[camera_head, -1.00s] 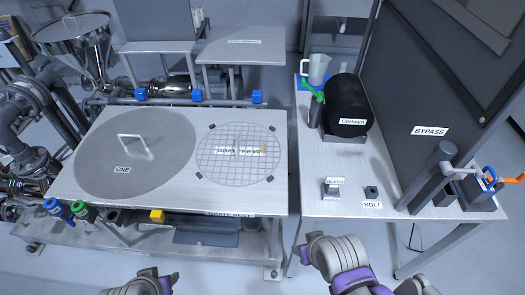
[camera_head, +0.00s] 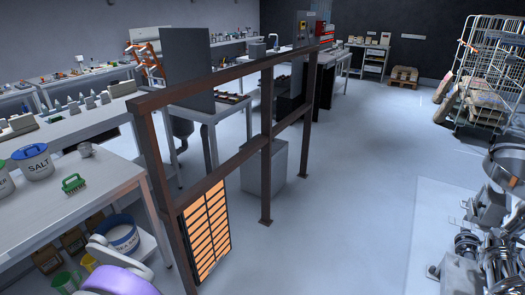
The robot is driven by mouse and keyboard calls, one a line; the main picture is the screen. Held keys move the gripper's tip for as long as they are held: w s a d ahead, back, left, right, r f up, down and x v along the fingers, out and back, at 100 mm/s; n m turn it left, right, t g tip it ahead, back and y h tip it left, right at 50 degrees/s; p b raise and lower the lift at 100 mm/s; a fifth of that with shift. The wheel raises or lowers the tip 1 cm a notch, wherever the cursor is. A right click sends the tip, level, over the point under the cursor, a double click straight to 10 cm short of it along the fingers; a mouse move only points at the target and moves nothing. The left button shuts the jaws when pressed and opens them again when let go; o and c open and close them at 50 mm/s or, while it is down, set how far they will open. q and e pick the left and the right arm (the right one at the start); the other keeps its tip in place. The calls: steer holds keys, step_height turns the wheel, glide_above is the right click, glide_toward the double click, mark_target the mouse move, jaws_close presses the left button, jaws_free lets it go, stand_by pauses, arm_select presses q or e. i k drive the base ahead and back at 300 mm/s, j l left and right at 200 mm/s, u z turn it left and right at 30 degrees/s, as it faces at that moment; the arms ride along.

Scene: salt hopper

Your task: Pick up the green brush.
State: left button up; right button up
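The green brush (camera_head: 74,183) lies on the light work table (camera_head: 110,178) at the left of the head view. It is small, with a green back and paler bristles. It lies in front of a white tub marked SALT with a blue lid (camera_head: 34,163). Nothing holds or touches it from my side. A purple and white part of my own arm shows at the bottom left, below the table. Neither gripper's fingers show.
A small grey cup (camera_head: 85,149) stands behind the brush. A brown rail frame (camera_head: 265,135) with an orange slatted panel (camera_head: 206,232) stands right of the table. Open floor lies right of the rail.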

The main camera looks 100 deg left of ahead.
mark_target(70, 188)
steer(key=u, duration=4.8)
